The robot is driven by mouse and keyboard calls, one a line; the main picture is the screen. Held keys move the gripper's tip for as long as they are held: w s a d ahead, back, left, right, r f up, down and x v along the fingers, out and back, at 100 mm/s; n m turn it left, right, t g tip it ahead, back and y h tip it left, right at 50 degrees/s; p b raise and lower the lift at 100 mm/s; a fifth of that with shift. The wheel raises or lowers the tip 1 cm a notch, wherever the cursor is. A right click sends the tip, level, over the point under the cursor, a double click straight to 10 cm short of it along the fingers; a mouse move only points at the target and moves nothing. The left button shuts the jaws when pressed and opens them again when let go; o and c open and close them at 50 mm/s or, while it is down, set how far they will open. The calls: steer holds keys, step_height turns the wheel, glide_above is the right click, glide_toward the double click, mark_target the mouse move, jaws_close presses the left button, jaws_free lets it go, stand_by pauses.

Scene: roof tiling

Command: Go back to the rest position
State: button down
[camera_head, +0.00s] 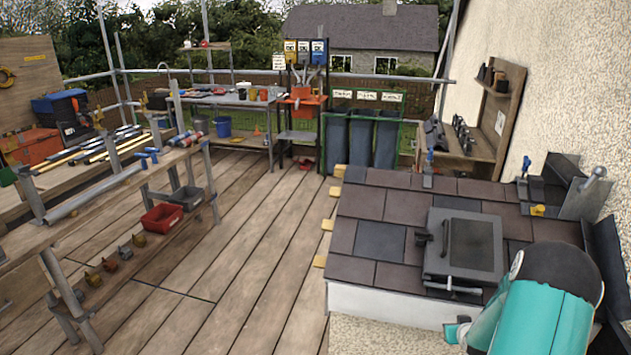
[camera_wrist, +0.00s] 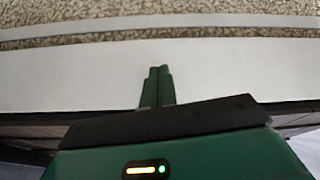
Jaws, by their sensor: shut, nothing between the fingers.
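My gripper (camera_wrist: 158,72) shows in the wrist view with its two green fingers together and nothing between them. The fingers point at a plain white board (camera_wrist: 70,70), with pebbled wall surface above it in the picture. In the head view my teal arm is at the lower right, in front of the tiled roof section (camera_head: 385,207). A small teal end (camera_head: 457,328) of it shows beside the white front board (camera_head: 385,304) below the roof edge. I cannot make out the fingers there.
A dark roof window (camera_head: 463,247) sits in the tiles. Small tools lie at the roof's upper edge, and a shelf (camera_head: 480,140) stands behind. A workbench with pipes and a red bin (camera_head: 162,217) is on the left. The plank floor (camera_head: 235,235) between is clear.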

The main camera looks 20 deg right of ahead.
steer(key=w+a+r+n, duration=0.1)
steer(key=w+a+r, duration=0.1)
steer(key=a+r, duration=0.5)
steer(key=w+a+r, duration=0.2)
steer(key=a+r, duration=0.2)
steer(key=r, duration=0.6)
steer(key=s+a+r+n+g+y, duration=0.1)
steer(key=s+a+r, duration=0.3)
steer(key=a+r, duration=0.7)
steer(key=s+a+r+n+g+y, duration=0.1)
steer(key=s+a+r, duration=0.3)
steer(key=s+a, duration=0.5)
steer(key=s+a+r+y, duration=0.2)
steer(key=s+a+r, duration=0.2)
steer(key=s+a, duration=0.6)
steer(key=shift+s+a+n+g+y, duration=0.15)
steer(key=shift+a+n+g+y, duration=0.2)
steer(key=shift+a, duration=0.2)
